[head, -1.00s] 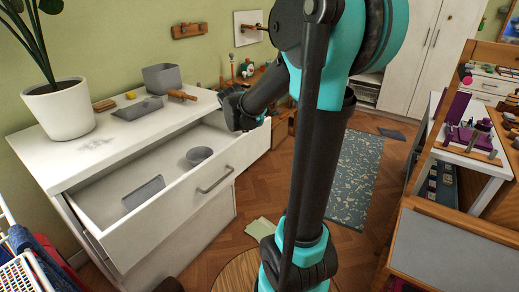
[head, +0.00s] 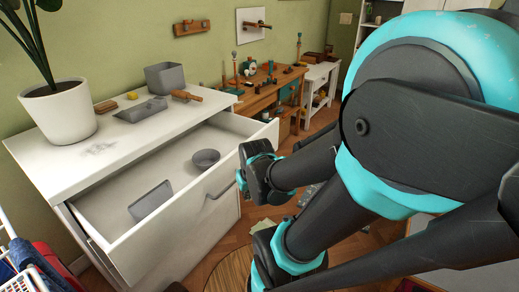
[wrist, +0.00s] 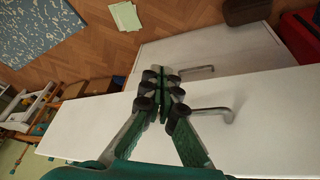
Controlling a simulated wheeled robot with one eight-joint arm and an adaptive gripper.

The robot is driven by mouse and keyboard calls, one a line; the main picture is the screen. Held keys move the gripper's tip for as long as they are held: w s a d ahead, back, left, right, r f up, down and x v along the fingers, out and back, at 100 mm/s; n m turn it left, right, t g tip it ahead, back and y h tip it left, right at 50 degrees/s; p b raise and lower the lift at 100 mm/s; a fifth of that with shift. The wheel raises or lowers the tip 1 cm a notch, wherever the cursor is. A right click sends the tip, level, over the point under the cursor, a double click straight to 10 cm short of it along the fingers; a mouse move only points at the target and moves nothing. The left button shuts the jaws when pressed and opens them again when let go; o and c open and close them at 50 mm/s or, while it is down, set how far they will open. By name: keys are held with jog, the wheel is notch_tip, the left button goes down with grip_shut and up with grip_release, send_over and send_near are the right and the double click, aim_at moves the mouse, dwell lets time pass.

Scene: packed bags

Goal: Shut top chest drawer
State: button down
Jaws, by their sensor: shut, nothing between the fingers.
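The white chest (head: 60,165) stands at the left in the head view. Its top drawer (head: 150,245) is pulled well out, with a grey bowl (head: 206,159) and a grey rectangular tray (head: 151,200) inside. The drawer front has a metal handle (head: 221,188), which also shows in the wrist view (wrist: 215,111). My gripper (head: 243,178) is just outside the drawer front, right of the handle in the head view. In the wrist view its fingertips (wrist: 162,76) are together and empty beside the white front. I cannot tell whether they touch it.
A potted plant (head: 60,112), a grey bin (head: 165,78) and small items stand on the chest top. A wooden workbench (head: 262,95) is beyond the chest. A lower drawer handle (wrist: 195,70) and a green paper (wrist: 125,16) on the floor show in the wrist view.

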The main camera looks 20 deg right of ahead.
jog(key=w+d+r+m+y, duration=0.1)
jog(key=w+d+r+m, duration=0.3)
jog(key=w+d+m, duration=0.85)
jog(key=w+d+r+m+y, duration=0.2)
jog(key=w+d+r+m, duration=0.4)
jog(key=m, duration=1.1)
jog(key=x, duration=1.2)
jog(key=shift+a+r+g, duration=0.2)
jog(key=shift+a+g, duration=0.15)
jog(key=shift+g, duration=0.05)
